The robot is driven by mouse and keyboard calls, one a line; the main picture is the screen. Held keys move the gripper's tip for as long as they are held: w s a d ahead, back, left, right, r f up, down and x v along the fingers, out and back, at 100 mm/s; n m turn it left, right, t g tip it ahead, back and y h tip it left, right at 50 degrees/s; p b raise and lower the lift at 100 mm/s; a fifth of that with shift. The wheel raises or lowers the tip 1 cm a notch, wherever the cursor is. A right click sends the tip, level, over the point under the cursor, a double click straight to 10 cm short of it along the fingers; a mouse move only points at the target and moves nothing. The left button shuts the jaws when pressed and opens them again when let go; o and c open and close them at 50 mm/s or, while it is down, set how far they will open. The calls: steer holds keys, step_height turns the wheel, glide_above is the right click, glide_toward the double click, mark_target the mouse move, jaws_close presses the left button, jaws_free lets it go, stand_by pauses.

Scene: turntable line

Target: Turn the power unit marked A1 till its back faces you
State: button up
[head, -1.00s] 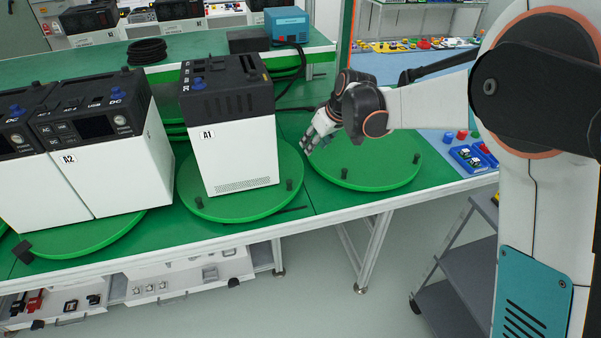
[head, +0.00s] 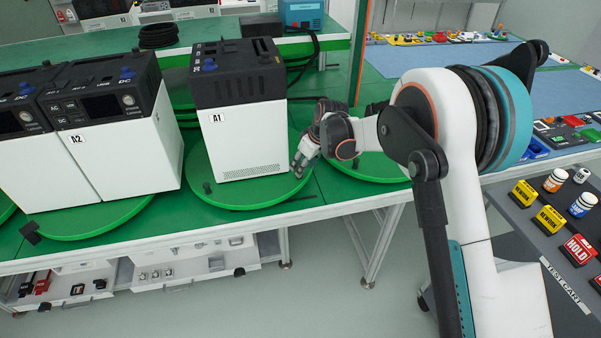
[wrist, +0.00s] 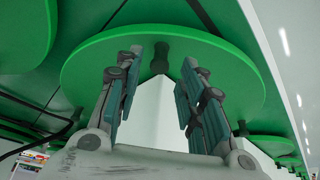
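The power unit A1 (head: 240,145), white below and black on top, stands upright on a green turntable (head: 222,194). Its A1 label and a dotted vent face me; a blue knob is on its top left. My gripper (head: 298,168) is low at the right side of this turntable, beside the unit. In the wrist view my gripper (wrist: 160,80) has its fingers spread, with a short dark peg (wrist: 160,55) of a green disc between or just beyond the tips. I cannot tell if it touches. Another peg (head: 207,187) stands at the turntable's left.
Unit A2 (head: 105,150) stands on a turntable close to the left. An empty green turntable (head: 375,170) lies right, behind my wrist. A black cable (head: 305,60) runs behind A1. A grey test cart (head: 535,225) with bottles and signs is at front right.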

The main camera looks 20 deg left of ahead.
steer(key=shift+b+x, duration=0.4)
steer(key=shift+x, duration=1.3)
jaws_close()
